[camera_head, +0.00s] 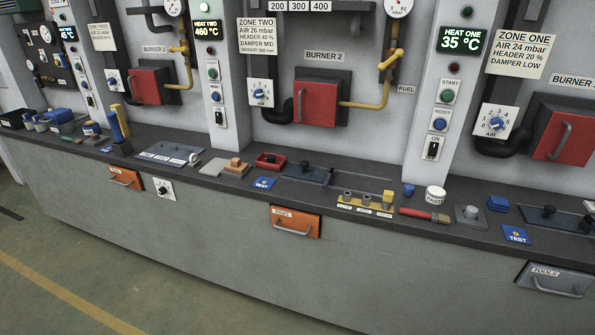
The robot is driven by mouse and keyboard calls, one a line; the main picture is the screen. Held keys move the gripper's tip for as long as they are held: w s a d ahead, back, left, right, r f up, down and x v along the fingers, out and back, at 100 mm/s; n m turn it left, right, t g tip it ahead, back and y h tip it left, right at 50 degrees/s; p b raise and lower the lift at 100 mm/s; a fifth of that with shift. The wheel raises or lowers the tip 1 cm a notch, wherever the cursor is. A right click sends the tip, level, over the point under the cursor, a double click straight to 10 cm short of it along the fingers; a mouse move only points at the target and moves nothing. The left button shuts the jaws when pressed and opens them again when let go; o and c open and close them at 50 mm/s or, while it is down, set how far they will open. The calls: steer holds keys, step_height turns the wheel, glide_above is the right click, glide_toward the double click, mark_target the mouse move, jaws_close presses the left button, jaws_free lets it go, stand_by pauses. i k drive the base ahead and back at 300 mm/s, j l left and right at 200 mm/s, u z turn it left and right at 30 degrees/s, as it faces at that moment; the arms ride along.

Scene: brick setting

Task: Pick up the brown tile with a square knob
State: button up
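A brown tile (231,172) with a small square-looking orange-brown knob (235,162) on top lies on the dark counter, left of the picture's middle. It lies flat and nothing covers it. A flat grey tile (211,167) lies right beside its left side; I cannot tell whether they touch. My gripper is not in view.
A red tray (270,161) and a blue TEST card (264,183) are right of the brown tile. A grey plate (165,153) is to its left. Orange drawers (296,222) with handles are in the counter front. The floor (150,290) before the counter is clear.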

mark_target(236, 165)
steer(key=l+u, duration=0.1)
steer(key=u, duration=0.4)
steer(key=i+l+u, duration=0.2)
steer(key=l, duration=0.2)
steer(key=l+u, duration=0.25)
steer(key=l, duration=0.15)
steer(key=i+l+u, duration=0.2)
steer(key=l, duration=1.15)
